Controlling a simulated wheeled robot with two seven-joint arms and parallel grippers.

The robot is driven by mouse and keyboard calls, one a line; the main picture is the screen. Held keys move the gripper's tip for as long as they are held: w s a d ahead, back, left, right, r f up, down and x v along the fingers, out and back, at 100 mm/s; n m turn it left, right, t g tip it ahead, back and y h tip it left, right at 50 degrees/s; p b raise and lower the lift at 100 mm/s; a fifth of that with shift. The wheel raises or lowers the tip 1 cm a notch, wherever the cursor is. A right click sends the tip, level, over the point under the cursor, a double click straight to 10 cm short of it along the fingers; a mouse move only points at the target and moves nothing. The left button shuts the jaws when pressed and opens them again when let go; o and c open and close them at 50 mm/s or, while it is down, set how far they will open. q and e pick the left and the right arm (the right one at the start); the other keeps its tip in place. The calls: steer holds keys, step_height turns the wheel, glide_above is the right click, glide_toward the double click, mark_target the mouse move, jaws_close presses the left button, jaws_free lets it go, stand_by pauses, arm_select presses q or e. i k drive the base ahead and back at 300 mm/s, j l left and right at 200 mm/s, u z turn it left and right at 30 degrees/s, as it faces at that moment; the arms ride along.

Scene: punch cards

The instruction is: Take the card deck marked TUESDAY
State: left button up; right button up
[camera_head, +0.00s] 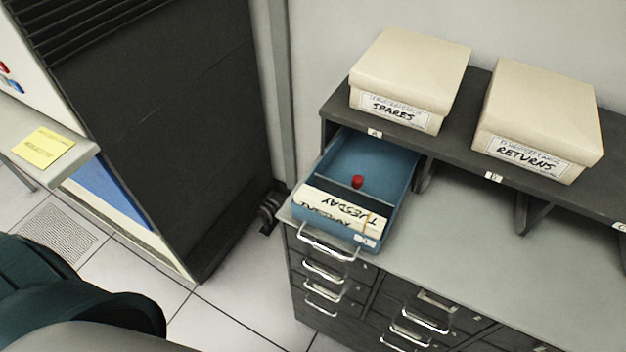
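The card deck marked TUESDAY (345,212) lies in the front part of an open blue drawer (390,168). It is cream-coloured and its lettering appears upside down. A second line of upside-down lettering shows just in front of it, partly hidden and hard to read. A dark divider crosses the drawer behind the deck, and a small red knob (357,181) shows there. Neither of my grippers is in view.
A cream box marked SPARES (410,72) and one marked RETURNS (541,108) stand on the dark shelf above. The grey counter (470,230) right of the drawer is clear. A tall dark cabinet (160,110) stands left. A yellow note (43,148) lies on a ledge.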

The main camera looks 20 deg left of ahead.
mark_target(363, 221)
steer(key=i+j+z, duration=0.1)
steer(key=j, duration=0.35)
steer(key=i+j+z, duration=0.1)
steer(key=j, duration=0.35)
steer(key=i+j, duration=0.1)
steer(key=j, duration=0.35)
steer(key=z, duration=0.05)
